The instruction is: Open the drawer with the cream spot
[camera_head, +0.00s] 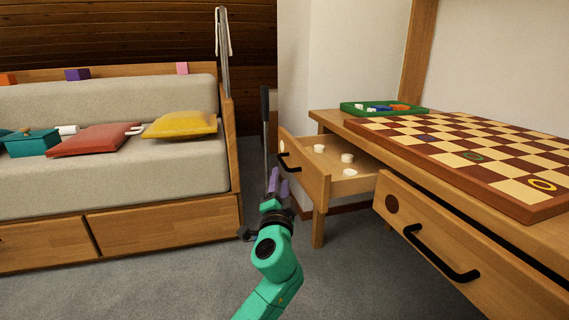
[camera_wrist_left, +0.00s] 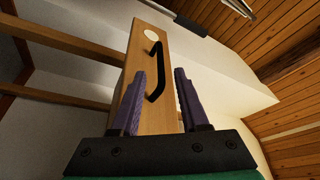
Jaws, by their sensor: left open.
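The drawer with the cream spot (camera_head: 316,184) is at the left end of the wooden table and stands pulled out, with several pale round pieces (camera_head: 347,158) inside. Its cream spot (camera_head: 281,146) and black handle (camera_head: 288,162) are on the drawer front. In the left wrist view the cream spot (camera_wrist_left: 149,35) sits near the top of the front, beside the handle (camera_wrist_left: 161,58). My left gripper (camera_head: 278,180) has purple fingers, is open and empty, and is just in front of and below the handle. In the wrist view, the handle shows between its fingertips (camera_wrist_left: 160,73). My right gripper is not in view.
A second drawer (camera_head: 470,255) with a dark brown spot is at the right and looks shut. A checkered board (camera_head: 470,150) and a green tray (camera_head: 350,108) lie on the tabletop. A sofa (camera_head: 110,180) with cushions stands left. Grey floor between is open.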

